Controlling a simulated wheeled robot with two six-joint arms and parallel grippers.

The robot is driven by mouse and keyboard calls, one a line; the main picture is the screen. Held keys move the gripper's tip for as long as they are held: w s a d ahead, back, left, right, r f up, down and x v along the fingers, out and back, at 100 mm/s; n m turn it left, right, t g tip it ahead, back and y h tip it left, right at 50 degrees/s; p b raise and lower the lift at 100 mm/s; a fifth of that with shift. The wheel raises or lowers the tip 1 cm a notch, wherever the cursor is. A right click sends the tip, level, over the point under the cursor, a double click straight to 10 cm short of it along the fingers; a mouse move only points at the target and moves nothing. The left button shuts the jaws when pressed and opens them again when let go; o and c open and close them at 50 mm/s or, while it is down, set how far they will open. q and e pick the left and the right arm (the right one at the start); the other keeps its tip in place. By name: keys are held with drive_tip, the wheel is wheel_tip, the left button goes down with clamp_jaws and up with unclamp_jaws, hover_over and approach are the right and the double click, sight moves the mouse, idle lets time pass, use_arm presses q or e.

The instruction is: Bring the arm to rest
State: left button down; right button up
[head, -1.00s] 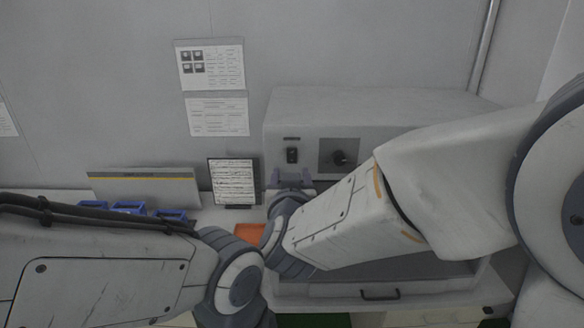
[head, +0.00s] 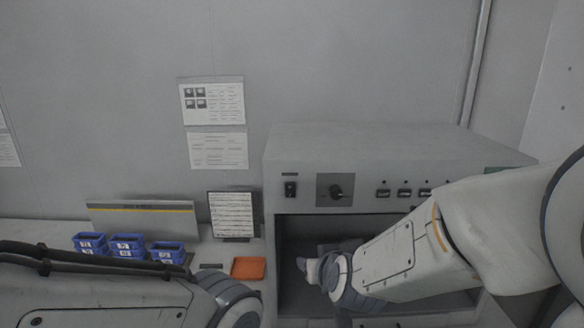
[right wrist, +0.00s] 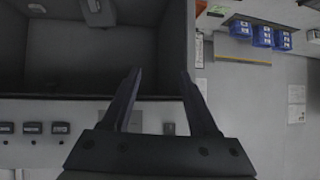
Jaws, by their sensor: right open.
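My right arm comes in from the right in the head view, its wrist end (head: 340,278) in front of the open chamber of a grey test machine (head: 390,150). In the right wrist view my right gripper (right wrist: 160,78) is open, with nothing between its two dark fingers. The machine's dark chamber (right wrist: 85,55) lies beyond and to the left of them in that view. My left arm (head: 100,290) crosses the lower left of the head view; its gripper is out of the frame.
Several blue bins (head: 126,245) and an orange tray (head: 249,267) stand on the counter left of the machine. A black-framed sheet (head: 232,214) leans at the wall.

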drive_tip(key=s+d+f+m+g+h, duration=0.1)
drive_tip(key=s+d+f+g+h, duration=0.1)
drive_tip(key=s+d+f+g, duration=0.9)
drive_tip(key=s+a+r+n, duration=0.3)
drive_tip(key=s+a, duration=0.2)
drive_tip(key=s, duration=0.3)
drive_tip(key=s+a+r+n, duration=0.3)
drive_tip(key=s+a, duration=0.3)
drive_tip(key=s, duration=0.2)
drive_tip(key=shift+a+r+n+y, duration=0.15)
drive_tip(key=shift+r+n+y, duration=0.25)
drive_tip(key=shift+n, duration=0.1)
drive_tip(key=shift+s, duration=0.1)
idle(3.9)
